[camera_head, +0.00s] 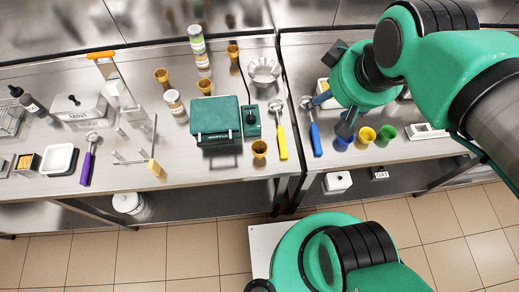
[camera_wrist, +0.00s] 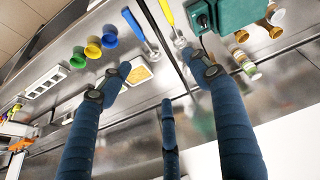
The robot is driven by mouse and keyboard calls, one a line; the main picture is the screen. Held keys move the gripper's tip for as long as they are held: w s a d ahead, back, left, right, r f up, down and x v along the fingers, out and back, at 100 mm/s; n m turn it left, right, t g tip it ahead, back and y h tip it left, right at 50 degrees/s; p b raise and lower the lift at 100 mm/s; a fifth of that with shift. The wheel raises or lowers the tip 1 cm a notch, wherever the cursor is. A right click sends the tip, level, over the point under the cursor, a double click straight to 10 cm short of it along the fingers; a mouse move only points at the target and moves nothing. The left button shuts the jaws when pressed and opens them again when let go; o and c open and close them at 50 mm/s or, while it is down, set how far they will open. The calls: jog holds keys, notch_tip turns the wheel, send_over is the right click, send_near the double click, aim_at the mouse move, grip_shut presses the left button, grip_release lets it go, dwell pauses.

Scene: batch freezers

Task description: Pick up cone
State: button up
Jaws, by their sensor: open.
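Several brown cones stand on the left steel counter in the head view. One cone (camera_head: 259,149) is near the front edge, right of the green box. Another cone (camera_head: 205,86) is just behind the box, one (camera_head: 162,76) is farther left, and one (camera_head: 233,50) is at the back. Cones also show at the upper right of the wrist view (camera_wrist: 272,28). My gripper (camera_head: 338,108) is over the right counter, right of the cones and apart from them. In the wrist view its blue fingers (camera_wrist: 162,76) are spread with nothing held between them.
The green box (camera_head: 214,120) and yellow-handled scoop (camera_head: 281,142) are near the front cone. A blue-handled scoop (camera_head: 316,138) and the blue, yellow (camera_head: 366,134) and green (camera_head: 387,132) cups are near my gripper. A narrow gap divides the counters. Bottles (camera_head: 175,103) stand among the cones.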

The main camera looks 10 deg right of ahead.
jog(key=w+a+f+n+g+p, duration=0.1)
jog(key=w+a+f+n+p, duration=0.2)
jog(key=n, duration=0.4)
jog(key=n+g+p, duration=0.4)
jog(key=n, duration=1.9)
send_over(259, 149)
jog(key=s, duration=0.1)
notch_tip(259, 149, down, 16)
jog(key=shift+s, duration=0.1)
jog(key=shift+f+b, duration=0.7)
jog(key=shift+f, duration=3.55)
jog(key=shift+f+b, duration=0.3)
jog(key=shift+f, duration=2.3)
